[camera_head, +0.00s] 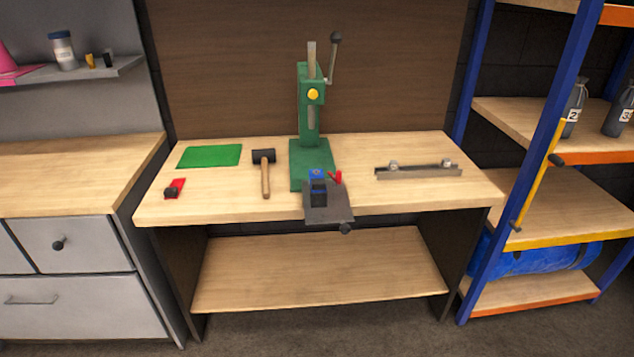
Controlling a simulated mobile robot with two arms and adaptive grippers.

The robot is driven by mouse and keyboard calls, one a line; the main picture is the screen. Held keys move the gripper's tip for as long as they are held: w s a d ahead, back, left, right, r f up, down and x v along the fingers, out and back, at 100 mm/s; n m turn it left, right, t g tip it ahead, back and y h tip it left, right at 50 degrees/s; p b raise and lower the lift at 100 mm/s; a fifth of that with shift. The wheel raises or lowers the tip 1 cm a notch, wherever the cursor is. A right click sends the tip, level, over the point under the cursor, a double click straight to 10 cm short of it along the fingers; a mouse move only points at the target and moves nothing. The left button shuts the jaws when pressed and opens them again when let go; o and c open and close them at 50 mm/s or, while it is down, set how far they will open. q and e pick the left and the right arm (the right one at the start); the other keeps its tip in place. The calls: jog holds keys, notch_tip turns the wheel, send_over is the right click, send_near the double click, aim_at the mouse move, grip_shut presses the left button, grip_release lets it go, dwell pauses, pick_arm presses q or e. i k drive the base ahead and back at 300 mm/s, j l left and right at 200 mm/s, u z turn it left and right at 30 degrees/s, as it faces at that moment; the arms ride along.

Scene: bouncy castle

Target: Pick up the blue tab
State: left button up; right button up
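A small blue piece (317,174), which looks like the blue tab, sits on top of a dark block (318,192) at the foot of the green press (311,115). The block rests on a grey plate (335,212) that reaches over the table's front edge. A small red part (337,177) is just right of the blue piece. Whether the blue piece is loose or fixed is too small to tell. Neither of my grippers is in view.
On the wooden table (400,198) are a green mat (209,156), a mallet (265,172), a red-and-black item (175,189) and a metal rail (418,171). Grey drawers (70,248) stand left; a blue-and-orange shelf rack (545,200) stands right. The table's front right is clear.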

aim_at(316, 176)
jog(key=l+u, duration=0.1)
jog(key=u, duration=0.75)
jog(key=l+u, duration=0.35)
jog(key=l, duration=0.15)
jog(key=l+u, duration=0.35)
jog(key=l, duration=0.15)
jog(key=l+u, duration=0.35)
jog(key=l, duration=0.15)
jog(key=k+l+u, duration=0.2)
jog(key=l+u, duration=0.15)
